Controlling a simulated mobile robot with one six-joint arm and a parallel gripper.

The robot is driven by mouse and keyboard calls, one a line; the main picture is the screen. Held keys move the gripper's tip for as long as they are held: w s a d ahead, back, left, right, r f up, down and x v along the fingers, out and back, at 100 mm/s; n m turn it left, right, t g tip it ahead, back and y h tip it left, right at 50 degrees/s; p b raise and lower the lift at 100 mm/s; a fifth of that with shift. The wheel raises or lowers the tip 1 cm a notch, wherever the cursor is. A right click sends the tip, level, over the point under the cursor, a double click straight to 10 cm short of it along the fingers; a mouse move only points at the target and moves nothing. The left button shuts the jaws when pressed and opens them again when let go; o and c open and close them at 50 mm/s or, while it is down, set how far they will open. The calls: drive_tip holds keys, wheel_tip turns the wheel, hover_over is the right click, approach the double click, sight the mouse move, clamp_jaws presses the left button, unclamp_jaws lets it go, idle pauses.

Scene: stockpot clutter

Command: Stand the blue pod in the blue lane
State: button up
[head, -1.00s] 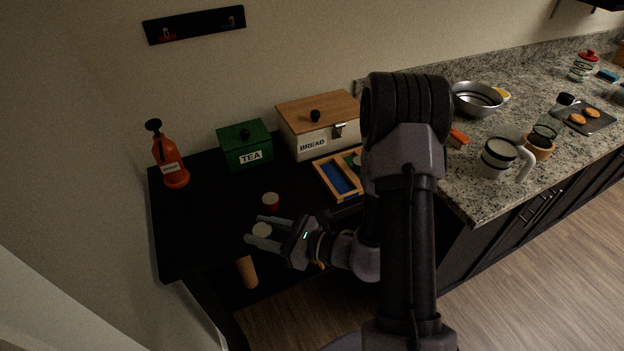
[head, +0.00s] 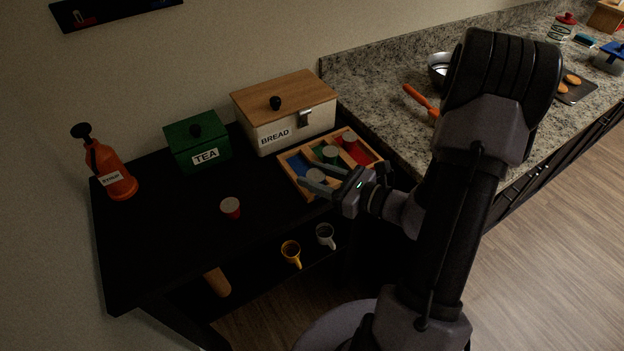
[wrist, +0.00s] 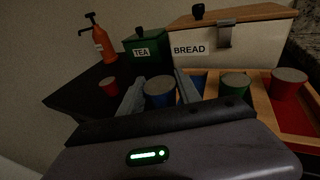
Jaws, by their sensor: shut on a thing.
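The blue pod (wrist: 159,96), with a pale grey top, is between the fingers of my gripper (wrist: 160,90) in the wrist view. In the head view my gripper (head: 318,179) is shut on it, at the near end of the wooden tray's blue lane (head: 299,164). The pod looks upright. I cannot tell whether it touches the lane floor. The blue lane also shows behind the fingers in the wrist view (wrist: 200,82). The wooden tray (head: 288,172) has blue, green and red lanes, left to right.
A green pod (head: 330,154) stands in the green lane and a red pod (head: 349,141) in the red lane. Another red pod (head: 230,207) stands on the black table (head: 170,235). The bread box (head: 285,115) and green tea box (head: 198,146) stand behind. The table's left is mostly clear.

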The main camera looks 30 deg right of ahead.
sight(312, 170)
drive_tip(key=w, duration=0.1)
drive_tip(key=w+d, duration=0.1)
drive_tip(key=w, duration=0.2)
drive_tip(key=shift+w+d+f+b, duration=0.2)
drive_tip(key=shift+w+d+b, duration=0.1)
drive_tip(key=shift+w+d, duration=0.1)
drive_tip(key=f, duration=0.1)
drive_tip(key=f+b, duration=0.2)
drive_tip(key=f, duration=0.1)
drive_tip(key=shift+w+d, duration=0.15)
drive_tip(key=shift+w, duration=0.15)
drive_tip(key=shift+r, duration=0.3)
drive_tip(key=shift+f, duration=0.15)
drive_tip(key=o, duration=1.3)
